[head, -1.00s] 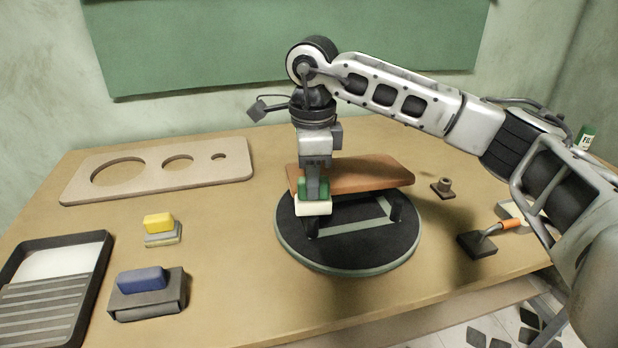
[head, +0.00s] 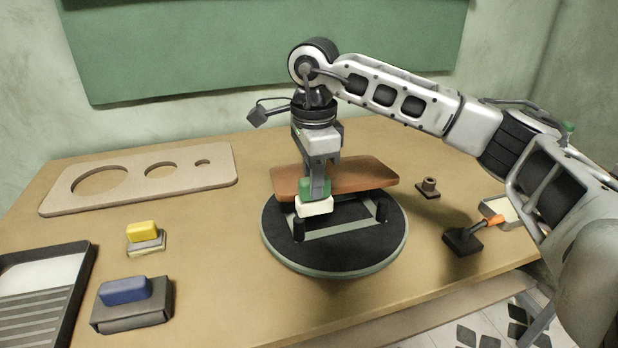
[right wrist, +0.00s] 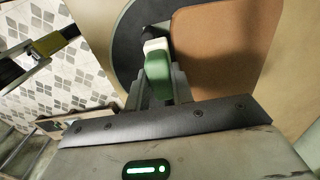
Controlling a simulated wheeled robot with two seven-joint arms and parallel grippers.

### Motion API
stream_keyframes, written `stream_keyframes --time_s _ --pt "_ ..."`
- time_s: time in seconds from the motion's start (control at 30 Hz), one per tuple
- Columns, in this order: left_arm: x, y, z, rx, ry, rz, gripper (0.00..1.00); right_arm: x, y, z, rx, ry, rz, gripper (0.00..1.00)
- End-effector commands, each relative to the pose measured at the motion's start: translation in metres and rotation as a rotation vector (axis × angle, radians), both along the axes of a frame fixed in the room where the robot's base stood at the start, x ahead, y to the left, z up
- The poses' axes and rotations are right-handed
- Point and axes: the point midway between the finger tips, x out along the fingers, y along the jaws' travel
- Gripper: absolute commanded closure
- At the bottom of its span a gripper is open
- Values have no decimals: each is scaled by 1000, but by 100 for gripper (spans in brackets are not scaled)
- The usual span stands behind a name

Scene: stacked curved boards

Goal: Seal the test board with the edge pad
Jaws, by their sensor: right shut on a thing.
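The brown test board (head: 360,176) lies raised on a round black stand (head: 345,262) and also fills the right of the right wrist view (right wrist: 222,50). My right gripper (head: 316,188) is shut on the edge pad, a green grip (head: 309,187) with a white block (head: 314,207) below it. The pad is at the board's near long edge, left of its middle. In the right wrist view the green grip (right wrist: 158,75) sits between the fingers, beside the board edge. I cannot tell whether the white block touches the edge. My left gripper does not show clearly.
A yellow-topped block (head: 142,232), a blue-topped block (head: 125,290) and a grooved tray (head: 85,275) are at left. A board with holes (head: 215,175) lies behind.

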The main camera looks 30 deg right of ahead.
Motion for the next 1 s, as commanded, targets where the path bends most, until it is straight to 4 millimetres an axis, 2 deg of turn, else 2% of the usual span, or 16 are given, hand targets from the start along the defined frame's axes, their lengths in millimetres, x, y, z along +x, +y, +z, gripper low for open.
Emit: stream_keyframes --time_s 0.17,0.5,1.0 --pt "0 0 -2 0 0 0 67 -3 -12 0 0 -1 2 100" --pt "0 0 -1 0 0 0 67 -3 -13 2 0 -1 4 100" --pt "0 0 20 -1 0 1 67 -35 -5 36 0 -2 4 100"
